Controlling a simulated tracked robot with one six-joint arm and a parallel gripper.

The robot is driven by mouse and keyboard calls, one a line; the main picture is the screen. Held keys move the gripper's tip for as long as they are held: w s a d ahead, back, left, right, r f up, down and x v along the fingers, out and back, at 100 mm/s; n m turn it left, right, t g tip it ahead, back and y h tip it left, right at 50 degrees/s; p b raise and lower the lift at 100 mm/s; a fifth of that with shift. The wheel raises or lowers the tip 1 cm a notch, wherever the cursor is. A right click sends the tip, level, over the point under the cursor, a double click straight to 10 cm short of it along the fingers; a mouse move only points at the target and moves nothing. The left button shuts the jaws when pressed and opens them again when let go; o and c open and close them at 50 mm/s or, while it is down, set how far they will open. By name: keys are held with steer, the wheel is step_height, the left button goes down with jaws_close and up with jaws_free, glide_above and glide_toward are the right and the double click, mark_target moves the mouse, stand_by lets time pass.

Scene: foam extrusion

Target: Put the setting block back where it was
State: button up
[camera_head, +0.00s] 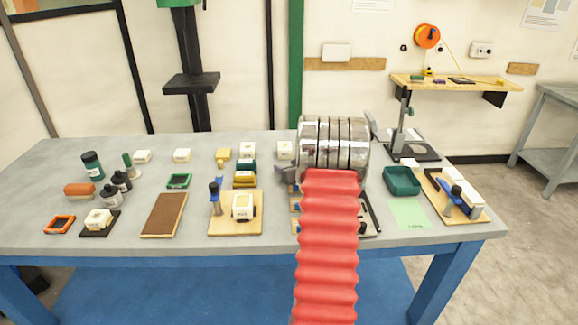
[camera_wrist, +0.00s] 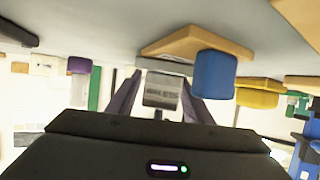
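In the wrist view, a grey block with small dark lettering (camera_wrist: 162,90) sits between the two dark purple fingers of my gripper (camera_wrist: 162,98). I take it for the setting block; the lettering is too small to read. The fingers stand close along both its sides, and I see no clear gap. A paler piece spans its far end. In the head view, my arm with its red sleeve hides the block and most of my gripper. The wooden fixture with a blue-handled clamp (camera_head: 222,224) stands left of my arm and carries a cream block (camera_head: 242,206).
A green bin (camera_head: 402,180), a pale green sheet (camera_head: 408,213) and another wooden fixture (camera_head: 472,214) are right of my arm. A brown board (camera_head: 164,215), dark bottles (camera_head: 92,165) and small cream blocks are left. In the wrist view, blue (camera_wrist: 213,75) and yellow (camera_wrist: 258,94) parts are close by.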

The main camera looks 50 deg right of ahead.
steer(key=shift+s+r, duration=0.15)
steer(key=shift+r, duration=0.15)
steer(key=v, duration=1.1)
steer(key=shift+s+a, duration=0.25)
steer(key=shift+s, duration=0.05)
stand_by(0.4)
